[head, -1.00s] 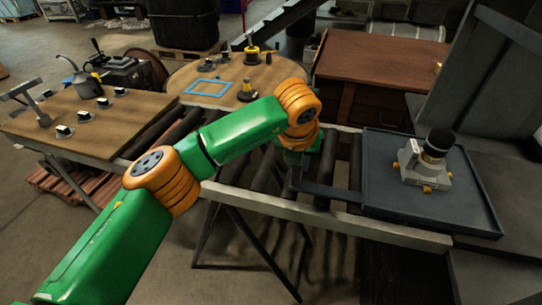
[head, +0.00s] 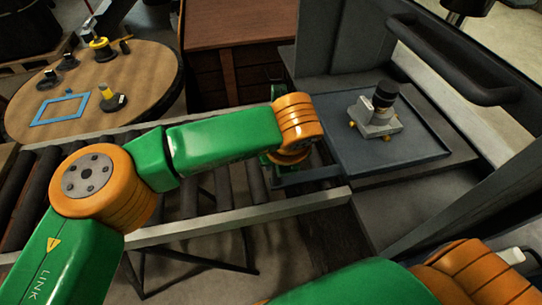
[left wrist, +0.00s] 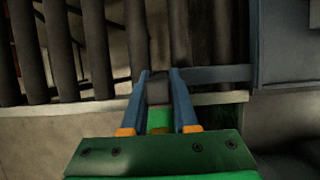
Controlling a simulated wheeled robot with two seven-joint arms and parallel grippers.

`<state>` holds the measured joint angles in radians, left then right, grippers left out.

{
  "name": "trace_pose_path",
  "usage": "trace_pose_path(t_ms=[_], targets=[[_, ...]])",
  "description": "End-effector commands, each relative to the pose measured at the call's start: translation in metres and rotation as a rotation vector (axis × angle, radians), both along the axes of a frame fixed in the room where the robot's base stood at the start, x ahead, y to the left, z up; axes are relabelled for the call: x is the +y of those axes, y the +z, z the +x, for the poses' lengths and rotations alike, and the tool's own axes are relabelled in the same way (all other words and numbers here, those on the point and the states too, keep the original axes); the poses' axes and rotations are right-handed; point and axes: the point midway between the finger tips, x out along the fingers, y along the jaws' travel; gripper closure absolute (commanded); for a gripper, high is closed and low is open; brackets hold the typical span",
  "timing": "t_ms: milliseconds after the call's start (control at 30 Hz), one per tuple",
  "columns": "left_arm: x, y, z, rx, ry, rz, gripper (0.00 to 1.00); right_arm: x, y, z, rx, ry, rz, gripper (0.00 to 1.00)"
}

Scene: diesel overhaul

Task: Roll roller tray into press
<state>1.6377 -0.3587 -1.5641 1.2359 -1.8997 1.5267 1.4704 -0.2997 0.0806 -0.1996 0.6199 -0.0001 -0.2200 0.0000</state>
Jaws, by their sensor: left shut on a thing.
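The roller tray (head: 395,160) is a flat blue-grey tray with a low rim, lying level on the grey press bed (head: 420,188) beside the press's dark upright (head: 345,45). A grey part with a black cylindrical top and orange feet (head: 378,115) stands upright on it. A flat handle bar (head: 310,173) sticks out from the tray's left side; the left wrist view shows it (left wrist: 218,74) running to the tray's edge (left wrist: 284,50). My left gripper (left wrist: 160,78) is shut on the handle's end, partly hidden by my wrist in the head view. My right forearm shows at lower right; its gripper is out of view.
The roller conveyor (head: 215,190) with its pale front rail (head: 230,218) leads to the press bed from the left. A black bar (head: 455,55) and a grey slanted beam (head: 460,205) flank the tray's right side. A round wooden table (head: 150,75) and brown cabinet (head: 235,45) stand behind.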

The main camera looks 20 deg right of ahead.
Motion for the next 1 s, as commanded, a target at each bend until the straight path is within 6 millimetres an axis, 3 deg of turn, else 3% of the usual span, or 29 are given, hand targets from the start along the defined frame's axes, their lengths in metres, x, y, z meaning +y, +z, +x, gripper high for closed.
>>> trace_pose_path(t_ms=[467,500,600,867,1000], targets=[[0.003,-0.003,-0.002,0.006,0.0,0.008,1.0,-0.001,-0.003,-0.001,0.002,0.001,-0.001,0.5],[0.003,-0.003,-0.002,0.007,0.0,0.008,0.7,0.0,-0.003,-0.001,0.002,0.0,0.0,0.5],[0.003,-0.003,-0.002,0.006,0.0,0.008,0.43,0.002,-0.004,-0.001,0.002,-0.001,0.003,0.5],[0.003,-0.002,-0.002,0.004,0.0,0.007,0.43,0.003,-0.003,-0.001,0.001,-0.001,0.004,0.5],[0.003,0.011,-0.007,0.001,0.0,0.005,0.43,0.003,-0.01,0.0,0.001,-0.001,0.004,0.5]])
